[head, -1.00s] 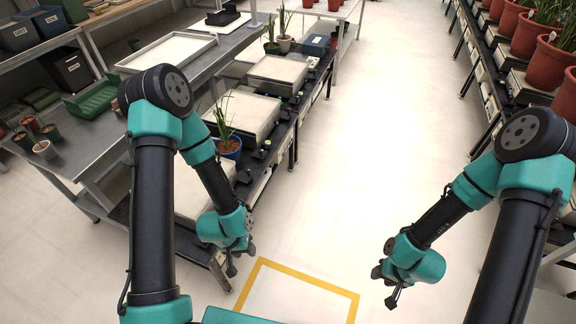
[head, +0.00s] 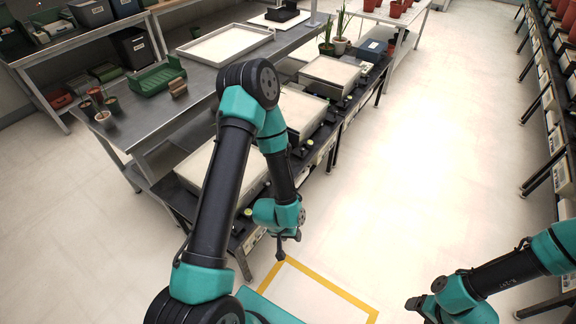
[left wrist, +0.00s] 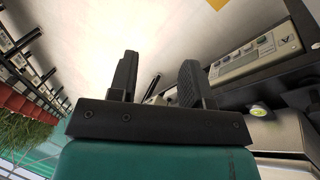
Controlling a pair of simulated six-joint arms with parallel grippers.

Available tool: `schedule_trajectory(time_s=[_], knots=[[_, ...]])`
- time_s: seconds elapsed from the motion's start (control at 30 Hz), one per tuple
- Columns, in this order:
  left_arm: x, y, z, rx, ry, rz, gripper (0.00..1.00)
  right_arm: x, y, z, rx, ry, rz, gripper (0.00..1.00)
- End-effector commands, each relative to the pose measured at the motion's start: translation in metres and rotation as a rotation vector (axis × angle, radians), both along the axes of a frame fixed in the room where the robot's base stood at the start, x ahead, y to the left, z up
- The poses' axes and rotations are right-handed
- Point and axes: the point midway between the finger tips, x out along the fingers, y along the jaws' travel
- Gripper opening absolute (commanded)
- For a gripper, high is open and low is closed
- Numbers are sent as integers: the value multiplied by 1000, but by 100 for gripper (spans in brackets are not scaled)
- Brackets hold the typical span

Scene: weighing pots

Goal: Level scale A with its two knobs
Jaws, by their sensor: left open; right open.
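A scale with a control panel (left wrist: 250,58) shows in the left wrist view, with a letter label that reads as an upside-down A. A yellow-green bubble level (left wrist: 258,110) sits beside the panel. In the head view the nearest scale (head: 200,165) on the low bench is partly covered by my left arm. I cannot clearly make out its two knobs. My left gripper (head: 282,250) hangs in front of this bench, open and empty; its fingers (left wrist: 157,80) point towards the floor area in the wrist view. My right gripper (head: 420,305) is open over the floor at lower right.
More scales (head: 331,72) stand along the low bench. A grey table (head: 150,105) behind holds small pots, a green crate (head: 158,78) and a tray (head: 226,44). A rack of scales lines the right. The middle aisle is clear; yellow tape (head: 335,289) marks the floor.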

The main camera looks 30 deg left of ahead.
Motion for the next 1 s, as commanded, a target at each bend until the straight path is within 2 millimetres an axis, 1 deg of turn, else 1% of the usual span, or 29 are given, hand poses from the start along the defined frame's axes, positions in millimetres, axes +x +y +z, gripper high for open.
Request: schedule_trajectory(time_s=[0.03,0.1,0.17,0.2,0.3,0.4,0.5,0.63,0.7,0.8,0.9,1.0], knots=[[16,5,-11,-2,-40,71,45,0,0,0,0,0,0,70],[42,14,-24,-13,-112,191,45,0,0,0,0,0,0,70],[66,23,-36,-30,-184,307,45,0,0,0,0,0,0,70],[82,30,-43,-44,-235,386,45,0,0,0,0,0,0,70],[117,50,-58,-97,-368,575,45,0,0,0,0,0,0,70],[146,71,-70,-167,-505,753,45,0,0,0,0,0,0,70],[168,94,-79,-259,-649,915,45,0,0,0,0,0,0,70],[184,122,-87,-401,-836,1095,45,0,0,0,0,0,0,70],[188,135,-89,-481,-929,1167,45,0,0,0,0,0,0,70],[189,149,-90,-578,-1035,1236,45,0,0,0,0,0,0,70],[188,157,-91,-643,-1098,1271,45,0,0,0,0,0,0,70],[188,160,-90,-670,-1125,1283,45,0,0,0,0,0,0,70]])
